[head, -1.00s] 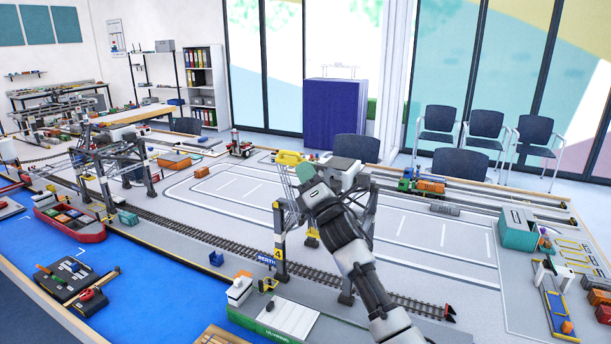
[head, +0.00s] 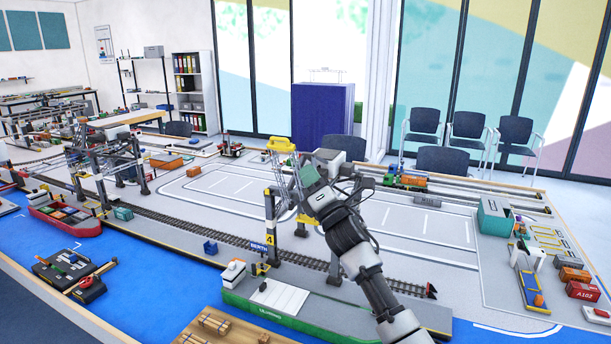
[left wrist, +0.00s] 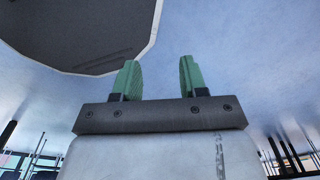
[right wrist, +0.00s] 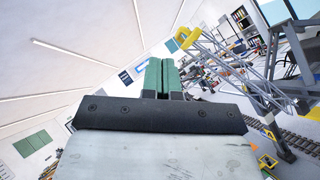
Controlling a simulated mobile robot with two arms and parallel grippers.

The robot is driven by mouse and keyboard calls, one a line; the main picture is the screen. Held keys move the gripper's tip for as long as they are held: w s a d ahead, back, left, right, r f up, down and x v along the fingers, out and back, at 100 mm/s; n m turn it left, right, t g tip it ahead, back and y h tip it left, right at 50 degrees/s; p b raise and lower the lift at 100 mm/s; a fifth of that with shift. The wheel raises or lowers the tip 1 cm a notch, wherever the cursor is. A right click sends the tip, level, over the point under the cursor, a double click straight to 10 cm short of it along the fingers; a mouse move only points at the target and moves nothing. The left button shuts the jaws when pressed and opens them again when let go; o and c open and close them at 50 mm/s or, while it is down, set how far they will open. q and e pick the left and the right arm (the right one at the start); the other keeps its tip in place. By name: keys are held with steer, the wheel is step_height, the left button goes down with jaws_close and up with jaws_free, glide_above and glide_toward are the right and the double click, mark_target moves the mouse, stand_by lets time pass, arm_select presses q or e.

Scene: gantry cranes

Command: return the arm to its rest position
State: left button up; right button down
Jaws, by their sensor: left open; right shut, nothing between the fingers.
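My right arm comes into the head view from the bottom right. Its gripper (head: 292,176) is raised in front of the yellow-topped gantry crane (head: 270,215), overlapping it in the picture. In the right wrist view the two green fingers (right wrist: 161,76) are together with nothing between them. The crane's lattice boom and legs stand to the right of them there. In the left wrist view the left gripper (left wrist: 156,78) is open, its green fingers wide apart and empty. The left arm does not show in the head view.
A second gantry crane (head: 105,160) stands over the rail track (head: 190,228) on the left. A green ship (head: 283,300) lies at the front quay. A teal container box (head: 494,217) and several small containers are at the right. The marked yard (head: 400,215) is mostly clear.

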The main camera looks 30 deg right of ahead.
steer(key=s+a+f+m+g+h, duration=0.25)
steer(key=s+f+m, duration=0.3)
steer(key=f, duration=0.35)
steer(key=s+a+f+m+g+h, duration=0.1)
steer(key=s+a+f+m+g, duration=0.1)
steer(key=s+f+m+g, duration=0.5)
steer(key=s+a+f+m+g+h, duration=0.15)
steer(key=s+f+m, duration=0.25)
steer(key=f, duration=0.7)
steer(key=s+a+f+m+g+y, duration=0.1)
steer(key=s+a+f+m+g, duration=0.15)
steer(key=s, duration=0.65)
steer(key=s+a+f+m+g, duration=0.2)
steer(key=s+f+m+g, duration=0.15)
steer(key=s, duration=0.55)
steer(key=s+a+f+m+g+y, duration=0.1)
steer(key=s+a+f+m+g, duration=0.2)
steer(key=s, duration=0.6)
step_height(320, 180, down, 23)
steer(key=g, duration=0.2)
arm_select(q)
steer(key=shift+w+d, duration=0.1)
steer(key=shift+w, duration=0.7)
arm_select(e)
steer(key=s+d+f+g, duration=0.1)
steer(key=s+d+f, duration=0.2)
steer(key=s+f, duration=1.3)
step_height(320, 180, down, 2)
steer(key=shift+s+f, duration=0.15)
steer(key=shift+s, duration=0.15)
